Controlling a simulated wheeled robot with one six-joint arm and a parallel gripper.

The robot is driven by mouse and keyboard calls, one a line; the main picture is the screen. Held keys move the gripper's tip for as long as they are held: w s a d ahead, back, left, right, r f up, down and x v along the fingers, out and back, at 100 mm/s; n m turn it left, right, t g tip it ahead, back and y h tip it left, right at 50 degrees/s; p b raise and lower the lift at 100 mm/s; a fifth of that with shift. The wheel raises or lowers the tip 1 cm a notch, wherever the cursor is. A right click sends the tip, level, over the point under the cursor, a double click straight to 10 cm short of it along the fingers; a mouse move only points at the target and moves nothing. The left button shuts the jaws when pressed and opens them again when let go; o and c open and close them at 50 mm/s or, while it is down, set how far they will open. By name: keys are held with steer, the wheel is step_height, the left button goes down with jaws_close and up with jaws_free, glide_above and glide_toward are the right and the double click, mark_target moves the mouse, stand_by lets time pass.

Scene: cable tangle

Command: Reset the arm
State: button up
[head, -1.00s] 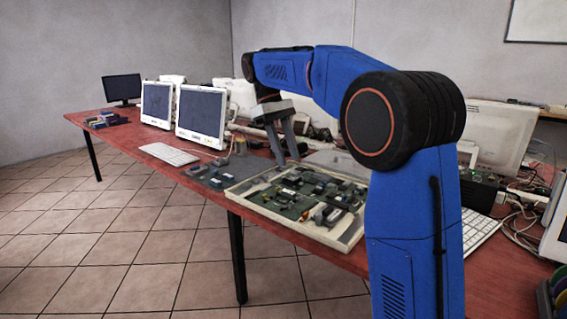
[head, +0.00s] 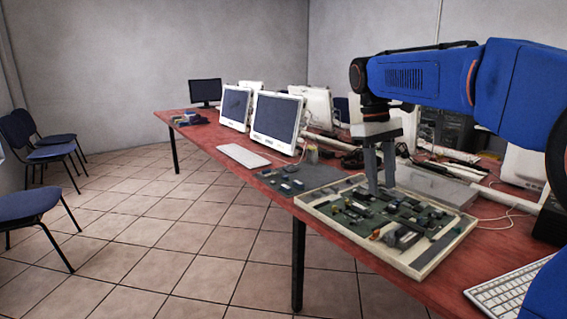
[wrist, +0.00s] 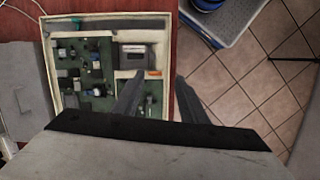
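My gripper (head: 381,189) hangs pointing down over the back part of a shallow cream tray (head: 440,264) of circuit boards on the red table. In the wrist view my gripper (wrist: 160,78) shows two grey fingers apart with nothing between them. The tray's cream rim (wrist: 48,75) and green circuit boards (wrist: 88,62) lie below the fingers. A grey box-like part (wrist: 137,57) sits in one compartment. The height of the fingertips above the tray is hard to tell.
The red table (head: 350,245) carries white monitors (head: 275,118), a keyboard (head: 243,156), another keyboard (head: 508,292) at front right, a dark board (head: 285,182) and cables. Blue chairs (head: 40,200) stand at left. A blue-rimmed bin (wrist: 228,20) shows beside the table.

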steer(key=s+d+f+m+t+y, duration=0.1)
steer(key=s+f+m+t, duration=0.1)
steer(key=s+f, duration=0.8)
steer(key=s+d+f+m+t, duration=0.2)
steer(key=s+f, duration=0.8)
steer(key=s, duration=0.6)
steer(key=m+t, duration=0.1)
steer(key=t, duration=0.1)
steer(key=shift+d+t+y, duration=0.15)
steer(key=shift+t+y, duration=0.15)
steer(key=shift+y, duration=0.1)
